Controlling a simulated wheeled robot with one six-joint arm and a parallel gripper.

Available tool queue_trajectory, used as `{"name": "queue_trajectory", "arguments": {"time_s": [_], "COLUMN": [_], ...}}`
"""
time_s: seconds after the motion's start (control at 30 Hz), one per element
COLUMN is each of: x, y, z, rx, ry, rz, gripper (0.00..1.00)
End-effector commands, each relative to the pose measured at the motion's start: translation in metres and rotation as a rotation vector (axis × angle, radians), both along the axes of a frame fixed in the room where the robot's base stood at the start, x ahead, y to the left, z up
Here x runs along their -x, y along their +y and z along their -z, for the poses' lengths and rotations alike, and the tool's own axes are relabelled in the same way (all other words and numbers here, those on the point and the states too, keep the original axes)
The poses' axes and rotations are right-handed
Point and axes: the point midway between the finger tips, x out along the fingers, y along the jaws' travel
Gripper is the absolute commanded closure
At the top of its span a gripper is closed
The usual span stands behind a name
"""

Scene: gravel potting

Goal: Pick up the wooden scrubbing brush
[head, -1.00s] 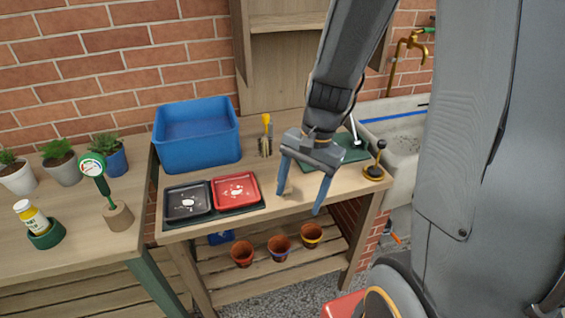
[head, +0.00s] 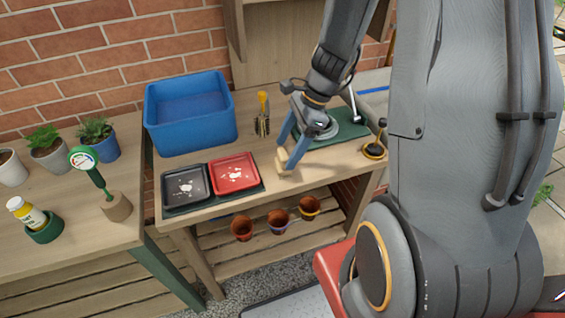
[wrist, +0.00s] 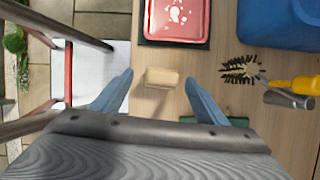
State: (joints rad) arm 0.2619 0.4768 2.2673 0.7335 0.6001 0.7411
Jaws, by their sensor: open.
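The wooden scrubbing brush (head: 281,163) is a small pale block on the wooden bench, near its front edge and right of the red tray. In the wrist view the brush (wrist: 161,77) lies between my two blue fingertips, with a gap on each side. My gripper (head: 284,161) is open and points down at the brush. The wrist view also shows my open gripper (wrist: 159,80), empty. The brush's bristles are not visible.
A red tray (head: 253,163) and a black tray (head: 171,201) sit left of the brush. A green mat (head: 350,134) lies behind right. Several terracotta pots (head: 278,221) stand on the shelf below.

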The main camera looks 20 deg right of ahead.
Motion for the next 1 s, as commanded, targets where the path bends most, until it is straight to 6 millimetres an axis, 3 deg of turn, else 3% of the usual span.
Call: {"name": "queue_trajectory", "arguments": {"time_s": [0.6,0.9,1.0], "x": [-0.006,-0.006,-0.006], "y": [0.027,0.028,0.028], "z": [0.057,0.061,0.061], "rx": [0.002,0.002,0.002], "ry": [0.002,0.0,0.0], "rz": [-0.002,-0.002,-0.002], "gripper": [0.33,0.33,0.48]}}
